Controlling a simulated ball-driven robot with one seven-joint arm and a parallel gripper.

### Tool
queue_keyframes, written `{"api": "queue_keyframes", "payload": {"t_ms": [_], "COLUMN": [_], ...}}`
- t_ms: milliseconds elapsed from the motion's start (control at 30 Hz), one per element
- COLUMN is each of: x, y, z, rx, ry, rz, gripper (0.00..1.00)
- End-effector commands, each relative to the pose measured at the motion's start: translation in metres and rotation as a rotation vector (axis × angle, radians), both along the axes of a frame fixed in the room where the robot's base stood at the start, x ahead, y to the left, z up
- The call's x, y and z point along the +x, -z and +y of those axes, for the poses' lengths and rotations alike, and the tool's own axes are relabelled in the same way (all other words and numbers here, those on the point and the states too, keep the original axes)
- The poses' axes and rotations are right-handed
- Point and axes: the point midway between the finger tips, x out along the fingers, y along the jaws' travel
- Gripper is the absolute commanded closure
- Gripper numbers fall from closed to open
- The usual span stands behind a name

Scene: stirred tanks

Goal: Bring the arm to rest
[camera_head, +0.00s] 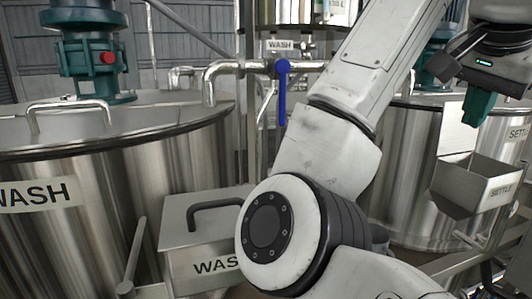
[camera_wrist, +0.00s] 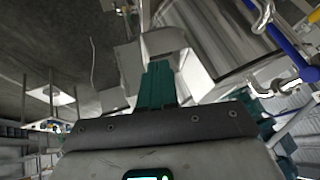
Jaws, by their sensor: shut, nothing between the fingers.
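My arm rises through the middle of the head view and bends over to the upper right. My gripper (camera_head: 477,110) hangs at the right edge, with its teal fingers together and pointing down. It is in the air above and in front of the open metal bin (camera_head: 481,190) labelled SETTLE, apart from it as far as I can tell. In the wrist view my gripper (camera_wrist: 158,72) shows its teal fingers closed, with nothing held. A grey box-like shape lies beyond the fingertips there.
A large steel tank (camera_head: 95,225) labelled WASH, with a teal motor (camera_head: 88,50) on its lid, fills the left. A handled WASH box (camera_head: 208,238) stands low beside my arm. A pipe with a blue valve lever (camera_head: 282,90) runs behind. Another steel tank (camera_head: 412,150) stands right.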

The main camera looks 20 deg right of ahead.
Motion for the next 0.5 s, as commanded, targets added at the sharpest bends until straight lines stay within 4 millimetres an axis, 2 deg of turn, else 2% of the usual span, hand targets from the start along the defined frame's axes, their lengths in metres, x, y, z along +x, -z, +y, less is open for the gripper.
{"api": "queue_keyframes", "payload": {"t_ms": [33,300,500], "x": [0.005,0.03,0.041], "y": [0.016,0.091,0.15], "z": [-0.002,-0.008,-0.012], "rx": [-0.028,-0.163,-0.248], "ry": [-0.008,-0.099,-0.189], "rz": [0.017,0.082,0.138], "gripper": [1.0,1.0,1.0]}}
